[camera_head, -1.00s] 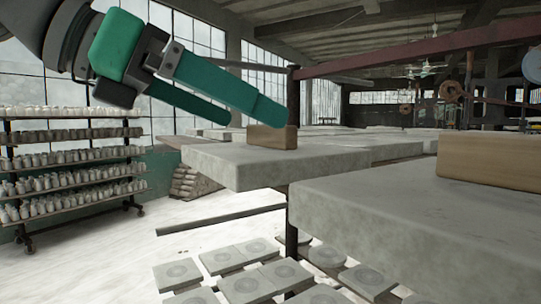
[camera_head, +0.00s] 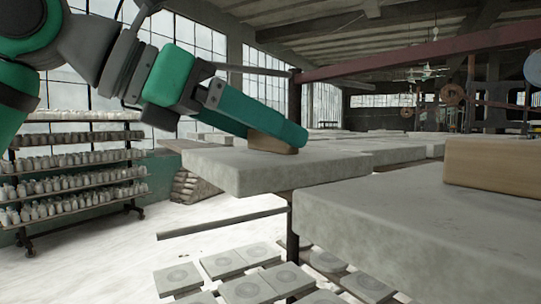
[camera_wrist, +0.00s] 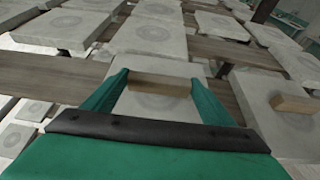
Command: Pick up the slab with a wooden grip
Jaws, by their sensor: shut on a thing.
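A grey slab (camera_head: 250,172) with a wooden grip (camera_head: 272,144) on top lies level at mid-view in the head view. My gripper (camera_head: 290,137) reaches down to it from the upper left. In the wrist view the wooden grip (camera_wrist: 160,84) sits between the two green fingers, and the slab (camera_wrist: 155,108) shows beneath it. My gripper is shut on the wooden grip. The near finger hides part of the grip in the head view. I cannot see a clear gap under the slab.
A second slab (camera_head: 420,235) with its own wooden block (camera_head: 495,166) is close on the right. Other slabs lie around and on a lower level (camera_head: 248,290). A wheeled rack of pale vessels (camera_head: 75,175) stands at left.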

